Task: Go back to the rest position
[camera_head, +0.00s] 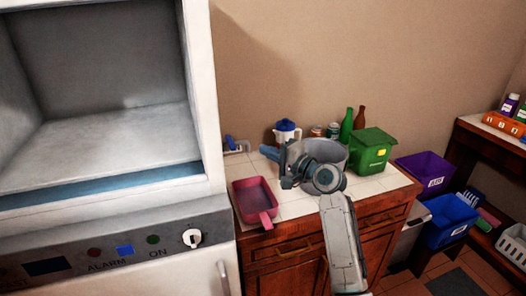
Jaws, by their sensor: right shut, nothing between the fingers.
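My right arm reaches up from the lower right in the head view. Its gripper (287,165) is over the tiled counter (297,208), pointing left, and is shut with nothing held. The gripper is small and partly hidden by my wrist. A grey pot (334,156) stands behind my wrist, which covers part of it; I cannot tell whether they touch. A pink pan (252,197) lies on the counter to the left of my gripper. My left gripper is out of view.
A white appliance with an open compartment (110,130) fills the left side. A blue-lidded jug (286,132), bottles (359,119) and a green bin (370,149) stand at the counter's back. Purple (428,172) and blue (447,218) bins stand right, near a wooden shelf (481,142).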

